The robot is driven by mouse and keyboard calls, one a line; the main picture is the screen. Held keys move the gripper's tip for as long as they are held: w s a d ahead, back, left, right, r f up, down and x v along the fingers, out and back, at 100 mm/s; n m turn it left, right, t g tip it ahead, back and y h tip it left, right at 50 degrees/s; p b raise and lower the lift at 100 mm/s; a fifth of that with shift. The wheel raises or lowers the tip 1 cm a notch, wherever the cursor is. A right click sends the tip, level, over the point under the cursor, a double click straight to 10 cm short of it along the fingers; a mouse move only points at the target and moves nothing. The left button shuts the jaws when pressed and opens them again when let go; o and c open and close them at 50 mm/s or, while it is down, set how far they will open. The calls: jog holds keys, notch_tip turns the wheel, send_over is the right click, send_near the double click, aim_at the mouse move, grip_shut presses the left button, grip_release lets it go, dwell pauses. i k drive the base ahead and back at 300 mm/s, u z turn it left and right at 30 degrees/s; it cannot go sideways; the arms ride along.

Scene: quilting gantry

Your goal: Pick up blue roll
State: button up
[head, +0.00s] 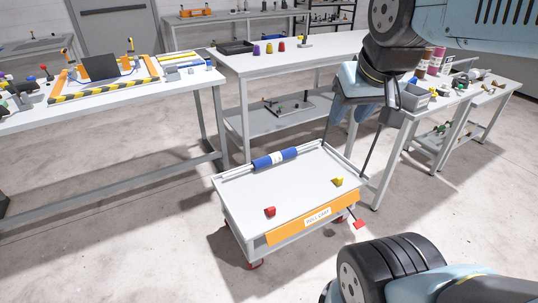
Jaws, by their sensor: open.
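The blue roll (262,161) has a pale band around its middle. It lies across the back of the white roll cart's top (300,190), in line with a long pale bar or tube that shows at both its ends. My gripper (368,112) is up and to the right of the roll, near the cart's right side. It is open, apart from the roll, with nothing seen in it. Its fingertips are hard to make out against the table and arm behind.
A red block (270,211) and a yellow block (338,181) sit on the cart top. Dark thin posts (370,150) rise at its right side. White tables stand left (120,105), behind (232,70) and right (400,138). Floor is clear in front.

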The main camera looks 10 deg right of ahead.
aim_at(277, 157)
jog(key=z, duration=0.35)
jog(key=i, duration=1.05)
jog(key=u, duration=0.4)
